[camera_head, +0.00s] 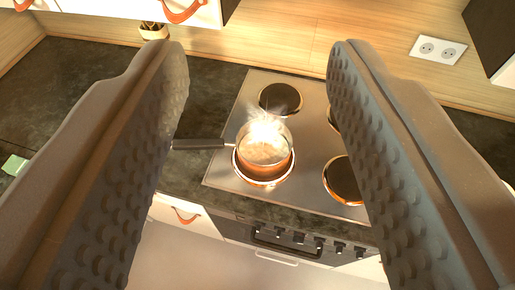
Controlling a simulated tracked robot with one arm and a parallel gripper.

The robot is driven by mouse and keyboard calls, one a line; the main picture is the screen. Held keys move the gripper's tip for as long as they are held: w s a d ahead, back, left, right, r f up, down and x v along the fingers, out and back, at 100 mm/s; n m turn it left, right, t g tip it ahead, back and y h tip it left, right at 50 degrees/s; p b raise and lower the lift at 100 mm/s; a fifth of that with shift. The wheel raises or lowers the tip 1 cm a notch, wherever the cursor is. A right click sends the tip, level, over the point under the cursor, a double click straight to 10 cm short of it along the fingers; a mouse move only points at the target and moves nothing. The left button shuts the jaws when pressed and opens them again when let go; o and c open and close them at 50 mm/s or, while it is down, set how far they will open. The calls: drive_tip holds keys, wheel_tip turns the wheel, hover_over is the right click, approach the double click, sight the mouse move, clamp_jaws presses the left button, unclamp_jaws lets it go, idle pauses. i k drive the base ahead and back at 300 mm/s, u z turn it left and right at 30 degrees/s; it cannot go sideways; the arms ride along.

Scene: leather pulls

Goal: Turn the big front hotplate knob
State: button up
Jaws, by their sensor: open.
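My gripper (258,75) is open and empty, its two dark studded fingers on either side of the view. Between them, farther off and below, is the stove with its steel hotplate top (305,170). The row of dark knobs (298,238) sits on the dark front panel under the counter edge. Several knobs show there; they are small, and I cannot tell which one is the big front hotplate knob. My gripper is well apart from the knobs. The right end of the panel lies close to the right finger in the picture.
A steaming copper-coloured pot (264,150) stands on the front left hotplate, its dark handle (199,144) pointing left. The back left plate (281,99) and front right plate (343,179) are bare. An oven handle (277,258) runs below the knobs. The floor in front looks clear.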

sight(298, 237)
drive_tip(key=k, duration=1)
drive_tip(key=z, duration=0.85)
drive_tip(key=i, duration=0.35)
drive_tip(key=u, duration=0.35)
